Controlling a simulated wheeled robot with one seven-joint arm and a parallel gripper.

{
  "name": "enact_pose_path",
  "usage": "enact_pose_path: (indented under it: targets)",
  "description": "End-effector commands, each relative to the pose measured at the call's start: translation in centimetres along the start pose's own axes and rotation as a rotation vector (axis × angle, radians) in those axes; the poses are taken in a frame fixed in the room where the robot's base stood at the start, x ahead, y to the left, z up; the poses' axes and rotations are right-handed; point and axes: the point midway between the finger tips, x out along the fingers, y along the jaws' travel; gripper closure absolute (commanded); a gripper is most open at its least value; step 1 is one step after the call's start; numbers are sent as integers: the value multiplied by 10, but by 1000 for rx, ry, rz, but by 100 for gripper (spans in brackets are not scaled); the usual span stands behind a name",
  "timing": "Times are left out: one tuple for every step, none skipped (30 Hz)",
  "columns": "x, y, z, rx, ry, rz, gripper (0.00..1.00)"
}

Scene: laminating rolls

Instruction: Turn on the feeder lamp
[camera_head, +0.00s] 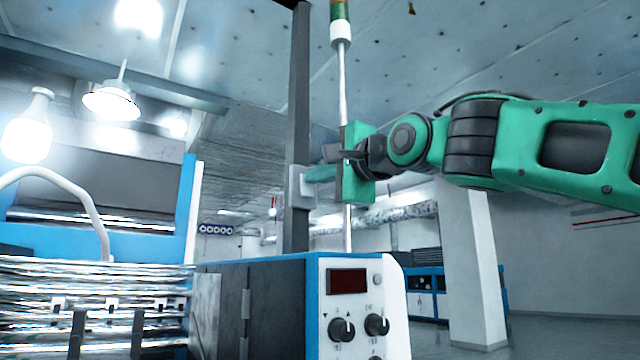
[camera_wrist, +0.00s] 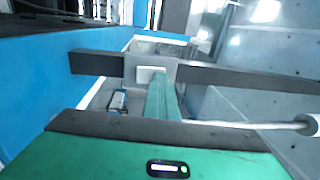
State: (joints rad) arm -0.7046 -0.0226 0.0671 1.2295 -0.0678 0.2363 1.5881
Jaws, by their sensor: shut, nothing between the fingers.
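My gripper (camera_head: 318,173) is shut and empty, its green fingers pointing left at a grey switch box on a dark upright post (camera_head: 297,120). In the wrist view the closed fingers (camera_wrist: 158,82) reach up to the switch box (camera_wrist: 133,68) and its pale rocker (camera_wrist: 150,73). The fingertips overlap the rocker's lower right edge; I cannot tell whether they touch it. In the head view the fingers partly cover the box (camera_head: 303,190). A bulb-shaped lamp (camera_head: 27,130) at the left looks bright white; I cannot tell for sure that it is the feeder lamp.
A control panel with a dark red display (camera_head: 348,282) and two black knobs (camera_head: 342,329) stands below my gripper. A blue machine with shiny rolls (camera_head: 95,300) fills the left. A thin pale pole (camera_head: 342,90) rises beside my gripper. Open floor (camera_head: 540,335) lies at the right.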

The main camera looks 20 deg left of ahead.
Motion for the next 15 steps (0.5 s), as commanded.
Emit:
enact_pose_path:
  targets:
    - [0,2,2,0,-4,3,100]
    - [-1,1,2,0,-4,3,100]
    - [-3,1,1,0,-3,3,100]
    - [-5,0,0,0,-3,3,100]
    - [-7,-1,0,0,-2,2,100]
    - [-12,-3,-1,0,-3,1,100]
    - [-16,-5,-1,0,-4,0,100]
    - [-20,-6,0,1,-6,-1,100]
    - [-25,-8,0,1,-8,-1,100]
    - [-30,-10,0,2,-10,-1,100]
    - [-35,-11,0,2,-10,-1,100]
    - [-44,-14,1,2,-11,-2,100]
    - [-50,-16,2,1,-12,-2,100]
    - [-56,-17,2,1,-12,-1,100]
    - [-65,-20,2,1,-12,-2,100]
